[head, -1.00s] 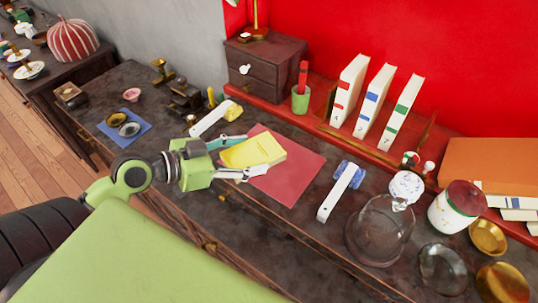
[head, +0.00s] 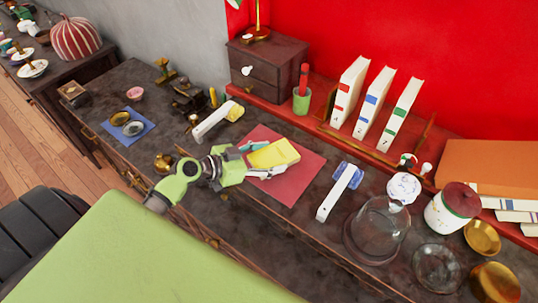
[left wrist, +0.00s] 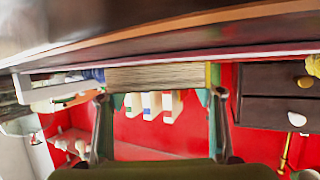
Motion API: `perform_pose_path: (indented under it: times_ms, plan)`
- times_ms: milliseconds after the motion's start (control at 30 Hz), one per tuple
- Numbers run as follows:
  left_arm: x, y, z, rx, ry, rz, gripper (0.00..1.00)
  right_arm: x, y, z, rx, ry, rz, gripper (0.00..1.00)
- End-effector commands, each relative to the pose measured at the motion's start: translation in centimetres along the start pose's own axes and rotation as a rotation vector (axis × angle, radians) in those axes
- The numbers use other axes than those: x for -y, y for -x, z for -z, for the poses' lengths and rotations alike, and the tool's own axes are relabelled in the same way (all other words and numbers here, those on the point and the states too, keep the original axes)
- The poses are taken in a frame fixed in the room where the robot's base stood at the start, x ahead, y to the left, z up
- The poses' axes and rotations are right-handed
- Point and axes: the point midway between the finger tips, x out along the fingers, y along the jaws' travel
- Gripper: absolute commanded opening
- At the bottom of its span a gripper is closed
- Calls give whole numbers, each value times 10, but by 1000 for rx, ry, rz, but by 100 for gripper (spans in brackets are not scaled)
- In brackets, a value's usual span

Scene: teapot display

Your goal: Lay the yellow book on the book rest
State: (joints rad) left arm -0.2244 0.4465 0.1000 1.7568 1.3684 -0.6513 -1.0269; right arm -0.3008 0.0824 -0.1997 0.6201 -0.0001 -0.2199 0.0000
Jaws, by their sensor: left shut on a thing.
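The yellow book (head: 276,153) is in my left gripper (head: 262,161), which is shut on it with one finger on each side. In the left wrist view the pale page edges (left wrist: 155,77) of the book lie between the two fingers (left wrist: 160,122). In the head view the book is over a flat red mat (head: 290,187) on the dark desk. I cannot tell whether it touches the mat. No separate book rest can be made out with certainty. My right gripper is not in view.
A white bar with a yellow object (head: 217,121) is behind-left of the mat; another with a blue object (head: 338,192) is to its right. A glass dome (head: 377,232) stands further right. Upright white books (head: 374,102) stand on the red shelf behind.

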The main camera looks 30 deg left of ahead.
Motion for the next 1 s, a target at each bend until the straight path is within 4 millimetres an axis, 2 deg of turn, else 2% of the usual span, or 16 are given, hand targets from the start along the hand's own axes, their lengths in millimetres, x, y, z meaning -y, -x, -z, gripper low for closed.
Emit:
perform_pose_path:
  times_ms: [333, 367, 400, 433, 733, 867, 1000]
  plan:
    - [0, -2, -3, -1, -2, 0, 36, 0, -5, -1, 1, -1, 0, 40]
    - [0, -1, -4, 0, -1, 0, 63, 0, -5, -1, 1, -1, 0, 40]
    - [0, -1, -2, 0, -1, 0, 74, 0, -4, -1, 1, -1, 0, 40]
    - [0, -1, -2, 0, -1, 0, 77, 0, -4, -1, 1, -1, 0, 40]
    - [0, -1, -2, 0, -1, 0, 77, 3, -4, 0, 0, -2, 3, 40]
    - [0, 1, 3, -1, 0, 0, 77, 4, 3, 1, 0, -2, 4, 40]
    - [0, 22, -4, 3, -5, 1, 77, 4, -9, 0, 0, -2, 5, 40]
